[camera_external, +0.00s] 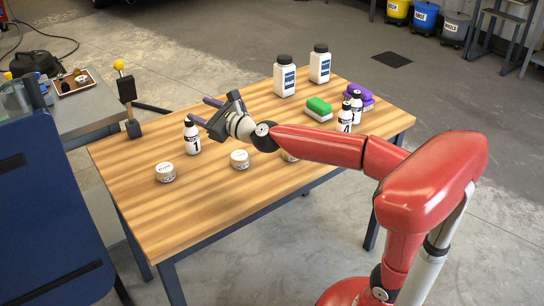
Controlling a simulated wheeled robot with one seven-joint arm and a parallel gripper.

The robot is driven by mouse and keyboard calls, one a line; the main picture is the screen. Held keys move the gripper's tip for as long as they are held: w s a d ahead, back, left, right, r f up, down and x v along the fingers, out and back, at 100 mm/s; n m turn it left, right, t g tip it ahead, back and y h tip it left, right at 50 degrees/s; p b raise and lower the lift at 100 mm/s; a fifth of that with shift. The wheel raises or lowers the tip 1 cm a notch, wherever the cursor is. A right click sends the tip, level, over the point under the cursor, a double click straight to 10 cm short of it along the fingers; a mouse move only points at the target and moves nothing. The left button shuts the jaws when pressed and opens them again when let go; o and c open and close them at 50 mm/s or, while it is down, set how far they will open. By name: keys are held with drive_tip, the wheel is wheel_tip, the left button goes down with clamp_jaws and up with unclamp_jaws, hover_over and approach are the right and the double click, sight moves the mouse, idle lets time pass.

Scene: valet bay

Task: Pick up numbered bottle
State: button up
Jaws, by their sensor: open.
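A small white numbered bottle (193,142) with a black cap and a "1" stands upright at the left of the wooden table. A second numbered bottle (345,120), marked "4", stands at the right, with another similar bottle (357,101) close behind it, its number not readable. My gripper (204,111) is open and empty over the table. Its fingers point left, just above and to the right of bottle 1 in the picture. I cannot tell if they touch it. The arm hides part of the table's middle.
Two larger white bottles (284,80) stand at the back. A black post with a yellow knob (128,92) stands at the left edge.

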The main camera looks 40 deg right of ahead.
sight(189, 121)
wheel_tip(189, 121, down, 7)
drive_tip(key=w+m+h, duration=0.2)
drive_tip(key=m, duration=0.3)
drive_tip(key=shift+t, duration=0.4)
drive_tip(key=w, duration=0.2)
drive_tip(key=w+p, duration=0.1)
drive_tip(key=w, duration=0.2)
drive_tip(key=w+p, duration=0.1)
drive_tip(key=w, duration=0.1)
drive_tip(key=shift+w+a+f, duration=0.25)
drive_tip(key=shift+a+f, duration=0.05)
clamp_jaws()
